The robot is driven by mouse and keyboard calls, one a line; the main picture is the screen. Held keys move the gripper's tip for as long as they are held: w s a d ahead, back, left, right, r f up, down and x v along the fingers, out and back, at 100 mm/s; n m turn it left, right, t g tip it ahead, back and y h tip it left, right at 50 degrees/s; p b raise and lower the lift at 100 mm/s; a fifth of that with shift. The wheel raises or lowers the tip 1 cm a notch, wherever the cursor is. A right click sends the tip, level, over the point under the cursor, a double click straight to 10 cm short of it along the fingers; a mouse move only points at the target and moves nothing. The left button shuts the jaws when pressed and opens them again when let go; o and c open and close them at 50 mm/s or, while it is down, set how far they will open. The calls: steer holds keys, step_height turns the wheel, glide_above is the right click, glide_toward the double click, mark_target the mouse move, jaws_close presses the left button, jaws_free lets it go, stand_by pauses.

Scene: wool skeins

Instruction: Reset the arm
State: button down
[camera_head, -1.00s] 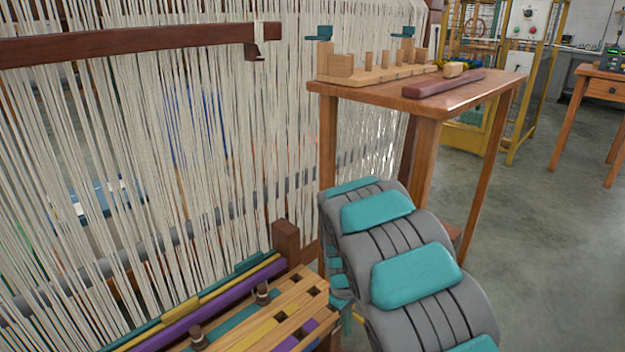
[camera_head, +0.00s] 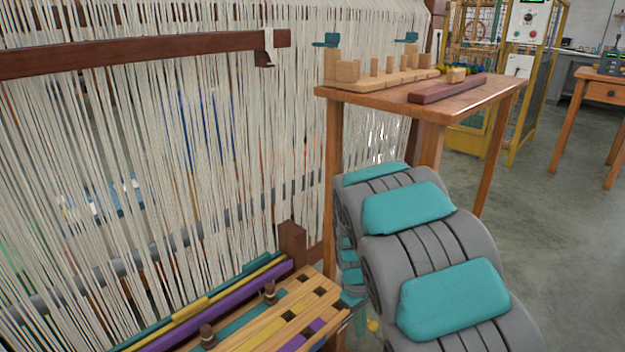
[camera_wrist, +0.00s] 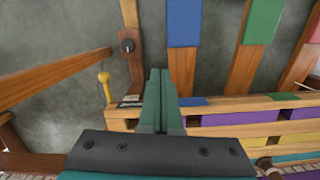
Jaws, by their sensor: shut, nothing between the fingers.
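My gripper (camera_wrist: 158,100) shows in the wrist view as two green fingers lying together. It is shut and empty, over the area beside a wooden frame with coloured slats. My grey arm with teal pads (camera_head: 425,250) fills the lower right of the head view. My gripper is out of sight in the head view.
A loom with white warp threads (camera_head: 150,150) fills the left. Its slatted wooden bench (camera_head: 255,325) is at the bottom. A wooden table (camera_head: 370,98) holds a pegged rack (camera_head: 385,80) and a dark red bar (camera_head: 447,89). Open floor (camera_head: 570,270) lies at right.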

steer(key=s+d+r+m+p, duration=0.3)
steer(key=s+r+m, duration=0.1)
steer(key=s+r, duration=1.1)
steer(key=s+r+m+y+p, duration=0.1)
steer(key=s+r+m+p, duration=0.2)
steer(key=s, duration=1.3)
step_height(320, 180, up, 3)
steer(key=shift+s+d+r+g, duration=0.15)
steer(key=shift+s+d+g, duration=0.1)
steer(key=shift+d+g, duration=0.1)
